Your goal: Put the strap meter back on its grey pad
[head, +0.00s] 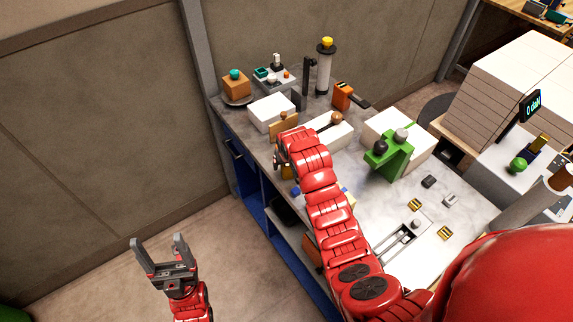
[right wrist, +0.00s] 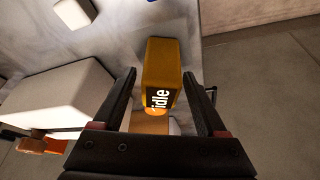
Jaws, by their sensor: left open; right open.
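A mustard-brown box (right wrist: 163,60) with a dark display reading "idle" shows in the right wrist view; it appears to be the strap meter. It stands on the bench close to its edge. My right gripper (right wrist: 158,78) is open, with one finger on each side of the box and gaps visible between. In the head view my right gripper (head: 281,150) reaches down at the bench's left side, and my red arm mostly hides the box. My left gripper (head: 161,244) is open and empty over the floor. I cannot make out the grey pad with certainty.
A white box (right wrist: 50,95) stands left of the right gripper. The bench also holds a green stand (head: 392,160), an orange tool (head: 342,96) and a tall post (head: 325,70). A "0 daN" display (head: 532,105) stands at the right. Floor lies open beyond the bench's left edge.

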